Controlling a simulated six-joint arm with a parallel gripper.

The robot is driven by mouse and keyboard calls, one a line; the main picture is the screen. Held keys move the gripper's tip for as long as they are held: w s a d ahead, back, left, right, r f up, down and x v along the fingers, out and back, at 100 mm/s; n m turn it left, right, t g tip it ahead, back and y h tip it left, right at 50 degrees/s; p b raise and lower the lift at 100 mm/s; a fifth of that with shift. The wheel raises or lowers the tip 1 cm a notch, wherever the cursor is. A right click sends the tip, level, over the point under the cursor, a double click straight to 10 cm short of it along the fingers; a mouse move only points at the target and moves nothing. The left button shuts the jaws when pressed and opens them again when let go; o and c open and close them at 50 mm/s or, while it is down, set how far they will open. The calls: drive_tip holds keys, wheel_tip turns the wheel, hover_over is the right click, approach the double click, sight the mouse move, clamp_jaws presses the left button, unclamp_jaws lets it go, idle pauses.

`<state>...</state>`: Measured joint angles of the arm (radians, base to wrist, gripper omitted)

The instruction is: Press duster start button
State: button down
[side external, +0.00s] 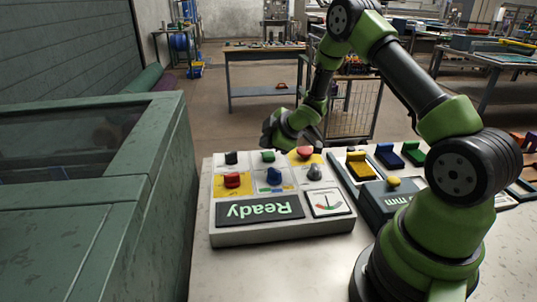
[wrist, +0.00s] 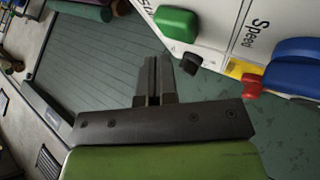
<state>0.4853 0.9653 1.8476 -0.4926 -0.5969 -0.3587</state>
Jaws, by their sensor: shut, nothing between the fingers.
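The control panel (side external: 222,236) stands on the pale table in the side external view, with its display reading "Ready". A green button (side external: 267,157) sits in its back row between a black knob and a red button. In the wrist view the green button (wrist: 177,22) is large at the top, beside a cut-off label that seems to start with "St". My gripper (wrist: 152,80) is shut and empty, with its fingers below and left of the green button in that view. In the side external view it hangs above the panel's back edge; its fingertips are hard to make out.
The panel also carries a red knob (side external: 232,181), a blue knob (side external: 274,177) and a grey knob (side external: 315,172). A dark box with a yellow button (side external: 393,181) stands to the right. The large green machine (side external: 150,200) is at the left.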

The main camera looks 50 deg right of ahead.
sight(268, 155)
drive_tip(key=shift+f, duration=0.15)
drive_tip(key=shift+f, duration=0.3)
drive_tip(key=shift+f, duration=0.55)
idle(0.7)
drive_tip(key=shift+r, duration=1)
drive_tip(key=shift+r, duration=2.5)
